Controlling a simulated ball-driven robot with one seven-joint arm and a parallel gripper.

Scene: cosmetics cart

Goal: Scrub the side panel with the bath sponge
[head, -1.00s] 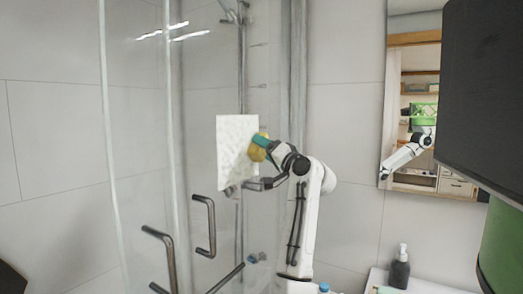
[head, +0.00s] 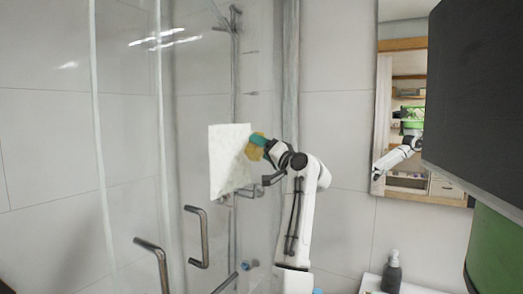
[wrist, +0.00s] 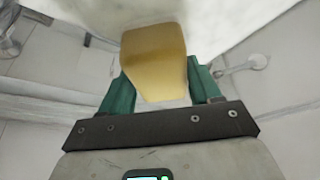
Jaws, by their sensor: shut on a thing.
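The bath sponge (head: 254,147) is yellow and sits at the end of my arm, against or very close to the right edge of a white panel (head: 229,163). My gripper (head: 263,146) has green fingers and is shut on the sponge. In the wrist view the sponge (wrist: 153,62) stands between the two green fingers (wrist: 160,90), its far end at a pale surface. Whether it presses on the panel I cannot tell.
A glass shower door with dark handles (head: 203,237) stands at the left. A shower rail (head: 235,70) is behind the panel. A mirror (head: 400,150) hangs at the right. A dark bottle (head: 392,271) stands on a white top at the lower right.

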